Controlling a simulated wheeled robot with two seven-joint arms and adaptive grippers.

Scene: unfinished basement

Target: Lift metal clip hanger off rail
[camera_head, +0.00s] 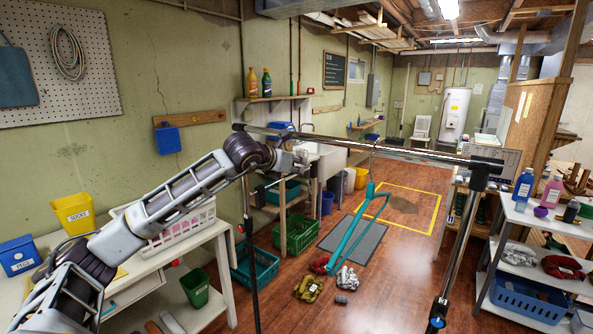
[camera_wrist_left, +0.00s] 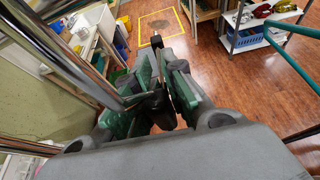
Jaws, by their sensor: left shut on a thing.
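The metal clip hanger (camera_head: 268,186) hangs by the left part of the rail (camera_head: 415,153) in the head view, partly hidden by my arm. My left gripper (camera_head: 292,164) is at it, just below the rail. In the left wrist view, my left gripper's green-padded fingers (camera_wrist_left: 164,100) are shut on the hanger, of which a black clip end (camera_wrist_left: 157,42) shows. Whether its hook touches the rail is hidden. My right gripper is in neither view.
A teal hanger (camera_head: 346,240) hangs further right on the rail. Rail posts stand left and right. A white table (camera_head: 150,270) is at left, a shelf (camera_head: 545,225) at right. Clothes bundles (camera_head: 308,289) lie on the floor beneath the rail.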

